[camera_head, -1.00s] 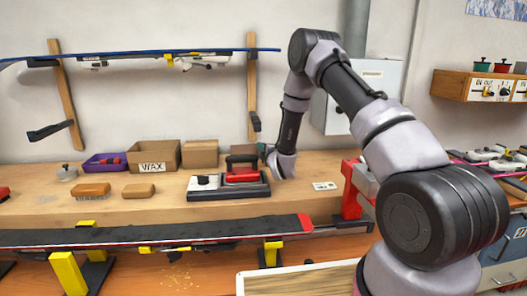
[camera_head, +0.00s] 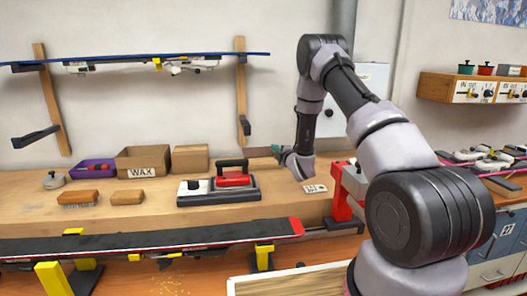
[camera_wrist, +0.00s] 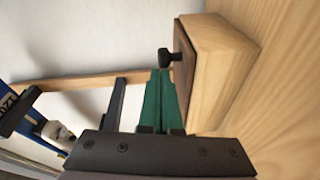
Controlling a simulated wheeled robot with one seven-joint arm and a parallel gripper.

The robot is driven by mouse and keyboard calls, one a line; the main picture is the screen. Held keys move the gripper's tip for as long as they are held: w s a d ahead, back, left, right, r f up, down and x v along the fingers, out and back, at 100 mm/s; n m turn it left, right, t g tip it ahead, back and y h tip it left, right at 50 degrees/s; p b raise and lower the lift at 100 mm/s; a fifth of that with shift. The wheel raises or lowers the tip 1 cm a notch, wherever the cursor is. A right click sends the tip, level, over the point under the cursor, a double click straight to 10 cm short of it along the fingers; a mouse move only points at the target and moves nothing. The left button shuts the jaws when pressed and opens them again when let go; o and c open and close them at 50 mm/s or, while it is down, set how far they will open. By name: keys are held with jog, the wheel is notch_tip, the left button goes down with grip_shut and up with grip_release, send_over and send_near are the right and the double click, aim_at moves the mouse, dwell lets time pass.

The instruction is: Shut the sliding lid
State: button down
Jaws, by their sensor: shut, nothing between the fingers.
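A pale wooden box (camera_wrist: 222,58) fills the upper right of the wrist view. A dark brown lid panel (camera_wrist: 184,75) lies along its left face, with a black knob (camera_wrist: 170,55) standing out from it. I cannot tell how far the lid is slid. My gripper (camera_wrist: 161,73) has green fingers, shut together and empty, with the tips close to the knob. I cannot tell whether they touch it. In the head view my gripper (camera_head: 276,149) is above the back of the bench, and a small part of a wooden thing (camera_head: 258,152) shows left of the fingertips.
A red-handled iron on a dark tray (camera_head: 219,196) sits left of my gripper. A WAX carton (camera_head: 142,161), a purple tray (camera_head: 92,169) and brushes (camera_head: 78,197) stand further left. A ski (camera_head: 150,240) lies along the front. A red clamp (camera_head: 341,195) stands right.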

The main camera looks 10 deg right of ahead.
jog(key=shift+d, duration=0.35)
